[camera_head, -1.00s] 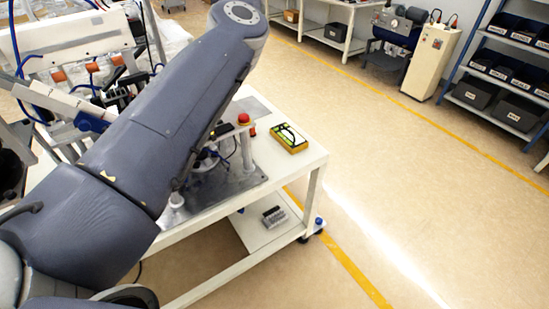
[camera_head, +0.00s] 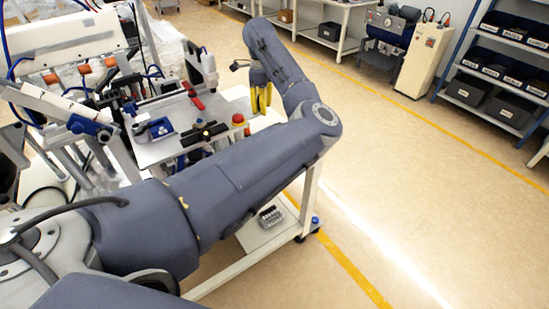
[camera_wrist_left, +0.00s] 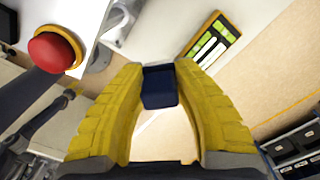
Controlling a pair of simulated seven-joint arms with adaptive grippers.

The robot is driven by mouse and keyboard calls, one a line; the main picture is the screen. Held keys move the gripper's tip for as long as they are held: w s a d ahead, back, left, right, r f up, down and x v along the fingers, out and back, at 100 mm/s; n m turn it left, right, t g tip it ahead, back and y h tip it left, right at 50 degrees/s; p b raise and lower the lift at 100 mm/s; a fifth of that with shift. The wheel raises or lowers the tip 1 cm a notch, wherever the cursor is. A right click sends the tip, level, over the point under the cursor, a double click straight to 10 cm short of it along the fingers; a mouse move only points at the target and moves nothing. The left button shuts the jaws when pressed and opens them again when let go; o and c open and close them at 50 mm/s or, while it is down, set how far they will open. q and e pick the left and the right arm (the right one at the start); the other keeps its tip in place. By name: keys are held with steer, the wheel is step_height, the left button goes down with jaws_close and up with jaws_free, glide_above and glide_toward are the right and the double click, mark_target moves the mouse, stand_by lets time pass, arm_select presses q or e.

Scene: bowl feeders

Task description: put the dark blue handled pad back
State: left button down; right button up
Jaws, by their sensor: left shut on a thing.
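The dark blue handled pad (camera_wrist_left: 159,90) shows in the left wrist view as a small dark blue block between the fingertips. My left gripper (camera_wrist_left: 160,70) has its two yellow fingers shut on it, one on each side. In the head view, my left gripper (camera_head: 261,100) points down near the far right side of the white table. The pad cannot be made out there. The pad's handle is not clearly visible. My right gripper is not in view.
A red stop button (camera_head: 238,119) stands by the fixture plate (camera_head: 165,148), which carries a blue and grey part (camera_head: 152,130) and a red piece (camera_head: 193,95). A yellow device with a green panel (camera_wrist_left: 209,43) lies on the table. Shelves (camera_head: 500,75) stand far right.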

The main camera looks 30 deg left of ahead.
arm_select(q)
steer(key=f, duration=1)
steer(key=d+f, duration=0.1)
steer(key=f, duration=0.5)
steer(key=shift+s, duration=0.15)
steer(key=shift+f, duration=2.85)
steer(key=shift+f, duration=0.1)
steer(key=c, duration=1.1)
jaws_free()
step_height(320, 180, up, 12)
steer(key=shift+d+r, duration=0.1)
steer(key=shift+r, duration=0.05)
